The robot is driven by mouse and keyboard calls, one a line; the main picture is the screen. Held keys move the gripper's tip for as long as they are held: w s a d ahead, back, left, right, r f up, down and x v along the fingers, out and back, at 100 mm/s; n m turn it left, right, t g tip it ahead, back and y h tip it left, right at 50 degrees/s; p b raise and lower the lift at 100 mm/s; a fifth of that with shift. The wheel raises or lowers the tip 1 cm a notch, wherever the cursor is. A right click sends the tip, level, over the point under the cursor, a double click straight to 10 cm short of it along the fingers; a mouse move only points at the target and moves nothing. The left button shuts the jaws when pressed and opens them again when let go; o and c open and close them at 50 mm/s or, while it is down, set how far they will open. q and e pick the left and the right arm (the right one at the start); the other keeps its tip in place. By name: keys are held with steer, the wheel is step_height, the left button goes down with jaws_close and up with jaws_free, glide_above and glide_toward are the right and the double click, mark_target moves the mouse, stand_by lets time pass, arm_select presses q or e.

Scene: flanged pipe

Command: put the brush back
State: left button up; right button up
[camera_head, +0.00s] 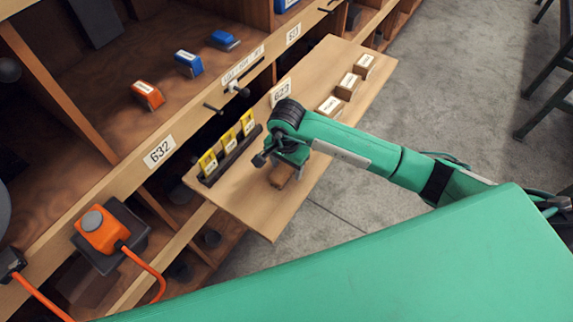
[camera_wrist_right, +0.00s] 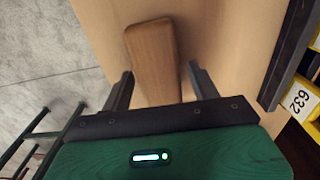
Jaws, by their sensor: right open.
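A brown wooden block with rounded edges (camera_head: 283,175), which looks like the brush's back, lies on the pale wooden board; no bristles show. In the right wrist view the block (camera_wrist_right: 153,52) reaches in between the two dark fingers of my right gripper (camera_wrist_right: 160,72). A gap shows on each side, so the fingers are open and not closed on it. In the head view my right gripper (camera_head: 289,158) is over the block and hides part of it. My left gripper is not in view.
The pale board (camera_head: 250,215) sticks out from the shelving. A black rack (camera_head: 231,156) with yellow boxes stands left of the gripper. Several brown labelled blocks (camera_head: 348,86) sit at the board's far end. An orange device (camera_head: 102,228) is at left.

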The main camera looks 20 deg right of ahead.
step_height(320, 180, up, 11)
steer(key=b, duration=0.3)
steer(key=shift+f, duration=0.2)
steer(key=shift+r, duration=0.7)
steer(key=shift+a, duration=0.1)
